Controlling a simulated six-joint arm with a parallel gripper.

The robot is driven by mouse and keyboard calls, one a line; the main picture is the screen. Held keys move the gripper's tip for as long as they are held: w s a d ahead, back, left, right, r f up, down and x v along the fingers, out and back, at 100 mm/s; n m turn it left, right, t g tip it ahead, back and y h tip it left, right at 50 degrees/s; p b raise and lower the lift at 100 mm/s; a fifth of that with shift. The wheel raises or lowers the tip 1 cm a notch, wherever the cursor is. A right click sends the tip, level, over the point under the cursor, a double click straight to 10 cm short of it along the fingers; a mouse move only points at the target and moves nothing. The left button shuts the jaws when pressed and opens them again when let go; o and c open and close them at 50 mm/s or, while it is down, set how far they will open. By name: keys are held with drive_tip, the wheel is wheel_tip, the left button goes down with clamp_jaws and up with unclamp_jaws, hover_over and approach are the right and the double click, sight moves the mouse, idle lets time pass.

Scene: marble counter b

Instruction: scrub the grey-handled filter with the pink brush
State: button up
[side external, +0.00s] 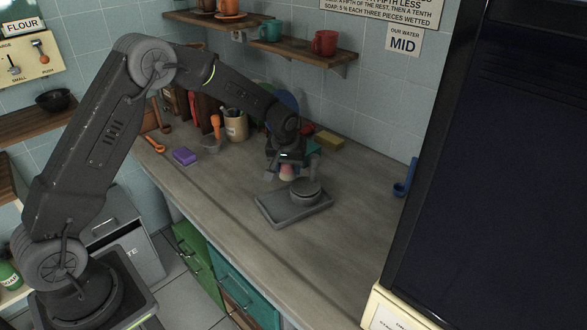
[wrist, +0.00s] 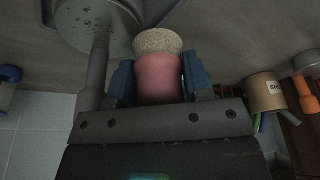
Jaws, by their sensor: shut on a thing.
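My gripper (wrist: 158,82) is shut on the pink brush (wrist: 159,76), its blue fingers on either side of the pink body. The brush's pale speckled bristle end (wrist: 158,41) points away from the gripper. In the side view the brush (side external: 287,172) shows as a small pink patch under my gripper (side external: 290,168), just beside the filter. The grey filter (side external: 305,191) is round and stands on a grey tray (side external: 272,208). In the wrist view, the filter (wrist: 92,22) has dark specks, and its grey handle (wrist: 97,72) runs towards my gripper. I cannot tell whether bristles and filter touch.
A purple sponge (side external: 184,156) and an orange scoop (side external: 153,144) lie at left. A cream jar (side external: 236,127) stands behind with an orange-handled tool (side external: 215,125). A yellow sponge (side external: 330,138) lies near the wall; a blue tool (side external: 405,178) is at right. The counter's front is clear.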

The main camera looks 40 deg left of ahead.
drive_tip(key=shift+s+a+f, duration=0.1)
drive_tip(key=shift+s+a, duration=0.1)
drive_tip(key=shift+a, duration=1.75)
wheel_tip(320, 180, up, 6)
wheel_tip(320, 180, up, 3)
drive_tip(key=shift+r, duration=0.1)
idle(0.4)
